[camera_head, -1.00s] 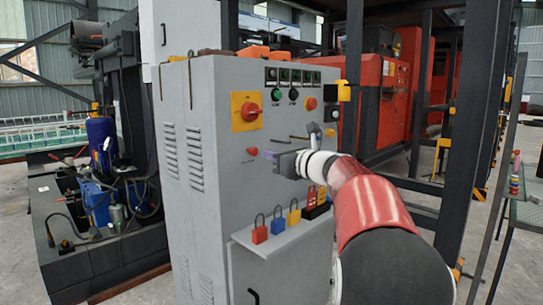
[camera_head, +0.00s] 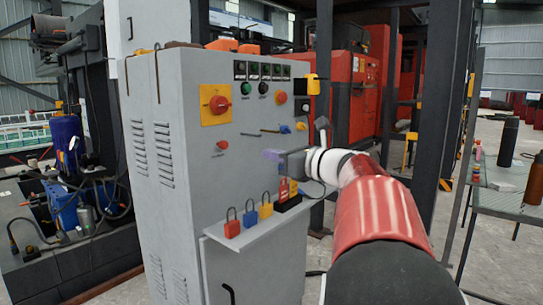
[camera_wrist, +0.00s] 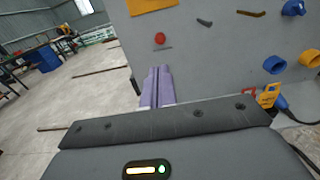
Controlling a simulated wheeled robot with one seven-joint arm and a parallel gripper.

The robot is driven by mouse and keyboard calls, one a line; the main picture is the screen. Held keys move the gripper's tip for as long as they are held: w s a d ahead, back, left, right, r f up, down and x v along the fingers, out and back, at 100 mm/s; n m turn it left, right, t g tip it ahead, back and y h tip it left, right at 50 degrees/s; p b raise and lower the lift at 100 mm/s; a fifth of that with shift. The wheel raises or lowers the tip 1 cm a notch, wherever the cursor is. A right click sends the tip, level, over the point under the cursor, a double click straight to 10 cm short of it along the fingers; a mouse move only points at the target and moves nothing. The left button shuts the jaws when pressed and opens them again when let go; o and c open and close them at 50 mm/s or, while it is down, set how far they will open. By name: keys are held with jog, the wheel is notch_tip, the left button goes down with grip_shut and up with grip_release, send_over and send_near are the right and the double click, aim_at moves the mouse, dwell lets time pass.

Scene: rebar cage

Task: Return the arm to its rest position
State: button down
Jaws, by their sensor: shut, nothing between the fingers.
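My gripper (camera_head: 271,155) is shut and empty, in front of the grey control cabinet (camera_head: 185,190) and above its padlock shelf. My red and white arm reaches in from the lower right in the head view. In the wrist view the two purple fingers of my gripper (camera_wrist: 157,86) lie together, pointing at the cabinet face (camera_wrist: 200,60). The gripper's body hides part of the cabinet front. I cannot tell the exact gap between fingertips and cabinet.
The shelf (camera_head: 262,228) carries several padlocks, among them a red one (camera_head: 232,224) and a blue one (camera_head: 250,216). A yellow plate with a red rotary switch (camera_head: 216,104) is above left. Dark steel posts (camera_head: 440,110) stand right, beside a table (camera_head: 505,200) with a dark bottle (camera_head: 508,142).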

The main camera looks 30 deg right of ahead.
jog(key=s+a+f+n+g, duration=0.45)
jog(key=a+f+n, duration=0.25)
jog(key=a, duration=0.3)
jog(key=s+a+f+n+g, duration=0.3)
jog(key=s+a+f+n, duration=0.35)
jog(key=a, duration=0.25)
jog(key=s+a+f+n+g+h, duration=0.2)
jog(key=s+f+n+g+h, duration=0.2)
jog(key=s+f+n, duration=0.9)
jog(key=s+n+h, duration=0.2)
jog(key=n, duration=0.3)
jog(key=shift+s+a+f, duration=0.2)
jog(key=shift+s+f, duration=0.1)
jog(key=shift+f, duration=0.05)
jog(key=shift+n, duration=0.25)
